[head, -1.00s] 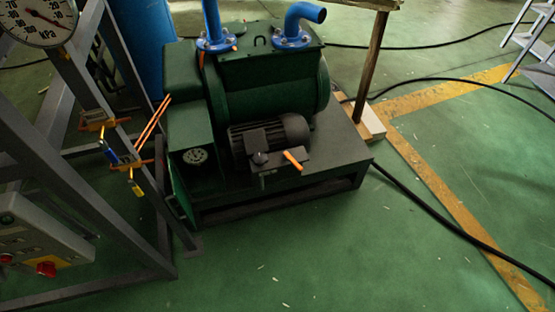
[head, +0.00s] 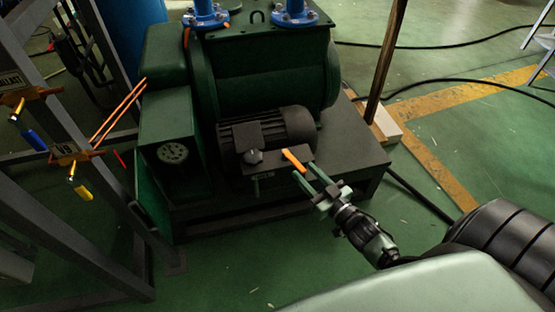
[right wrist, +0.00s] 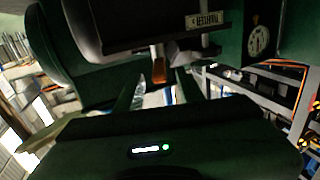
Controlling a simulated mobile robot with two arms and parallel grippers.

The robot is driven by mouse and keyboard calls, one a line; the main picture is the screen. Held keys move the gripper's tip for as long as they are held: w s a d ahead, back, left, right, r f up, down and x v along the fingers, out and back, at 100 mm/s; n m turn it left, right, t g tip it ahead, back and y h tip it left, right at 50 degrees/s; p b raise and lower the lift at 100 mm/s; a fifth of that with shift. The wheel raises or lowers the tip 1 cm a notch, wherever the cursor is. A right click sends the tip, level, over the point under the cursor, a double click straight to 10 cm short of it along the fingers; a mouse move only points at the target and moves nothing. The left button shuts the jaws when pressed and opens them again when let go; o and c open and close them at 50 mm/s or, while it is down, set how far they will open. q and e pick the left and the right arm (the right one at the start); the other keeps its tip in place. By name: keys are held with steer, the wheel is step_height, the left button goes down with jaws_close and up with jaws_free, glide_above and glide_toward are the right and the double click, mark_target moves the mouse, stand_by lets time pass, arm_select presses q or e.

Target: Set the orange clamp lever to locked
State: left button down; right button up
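The orange clamp lever (head: 295,160) sticks out from a dark bracket (head: 262,158) beside the motor on the green pump, angled down to the right. In the right wrist view the orange lever (right wrist: 158,70) shows ahead, in the gap between my fingers. My right gripper (head: 308,172) has come in from the lower right, with its fingertips close to the lever's free end. Its two fingers (right wrist: 156,88) are apart in the right wrist view. I cannot tell whether either finger touches the lever. My left gripper is not in view.
The green pump (head: 265,80) with its black motor (head: 268,130) stands on a dark base (head: 350,160). A grey frame with yellow- and blue-handled valves (head: 75,155) stands at the left. Green floor is free in front.

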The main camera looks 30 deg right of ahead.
mark_target(288, 154)
steer(key=w, duration=0.2)
steer(key=w+b, duration=0.1)
steer(key=w, duration=0.4)
steer(key=shift+w+a, duration=0.15)
steer(key=shift+a, duration=0.25)
jaws_close()
stand_by(1.0)
